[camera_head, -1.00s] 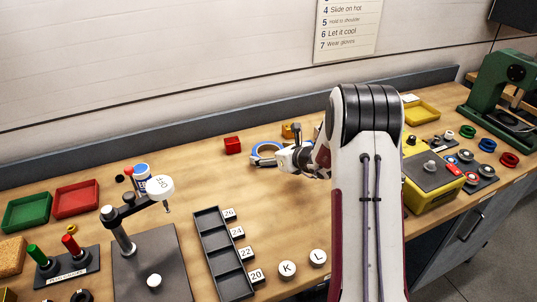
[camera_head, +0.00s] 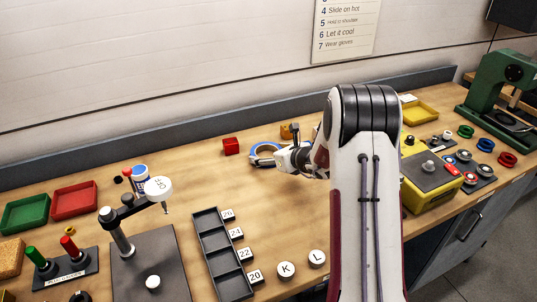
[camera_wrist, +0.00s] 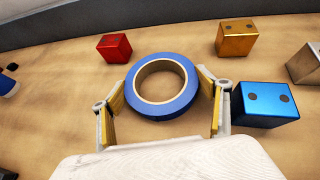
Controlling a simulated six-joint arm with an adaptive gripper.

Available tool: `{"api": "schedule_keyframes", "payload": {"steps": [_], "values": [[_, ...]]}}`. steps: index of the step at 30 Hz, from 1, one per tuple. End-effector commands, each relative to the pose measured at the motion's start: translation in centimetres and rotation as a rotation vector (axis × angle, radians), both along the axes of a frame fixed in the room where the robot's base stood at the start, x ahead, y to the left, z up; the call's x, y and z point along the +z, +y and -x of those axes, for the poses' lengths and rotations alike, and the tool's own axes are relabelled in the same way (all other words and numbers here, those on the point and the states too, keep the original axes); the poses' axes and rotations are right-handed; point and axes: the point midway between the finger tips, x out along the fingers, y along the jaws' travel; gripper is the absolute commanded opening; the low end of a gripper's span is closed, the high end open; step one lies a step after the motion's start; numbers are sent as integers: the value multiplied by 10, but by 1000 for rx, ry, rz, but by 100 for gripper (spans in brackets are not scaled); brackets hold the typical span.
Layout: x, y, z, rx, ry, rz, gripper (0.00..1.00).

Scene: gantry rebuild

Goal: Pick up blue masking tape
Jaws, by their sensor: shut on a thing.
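The blue masking tape (camera_wrist: 160,108) is a blue ring with a tan core, lying flat in the middle of the wrist view. My gripper (camera_wrist: 161,82) has one finger on each side of the ring, closed against its outer edge. In the head view the tape (camera_head: 258,147) shows at the tip of my gripper (camera_head: 278,158), near the back of the bench. The gripper hides part of the ring there. The tape looks to be at bench level; I cannot tell if it is lifted.
A red cube (camera_wrist: 115,47) lies behind the tape to the left. A gold block (camera_wrist: 237,39) is behind it to the right, and a blue block (camera_wrist: 266,104) sits close beside the right finger.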

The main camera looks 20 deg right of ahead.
Motion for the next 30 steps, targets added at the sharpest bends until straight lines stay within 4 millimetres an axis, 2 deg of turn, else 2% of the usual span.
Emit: {"api": "schedule_keyframes", "payload": {"steps": [8, 21, 30], "values": [[19, 0, -1, 1, -3, 3, 52], [80, 0, -1, 0, -5, 4, 52], [99, 0, 0, 0, -2, 0, 52]]}}
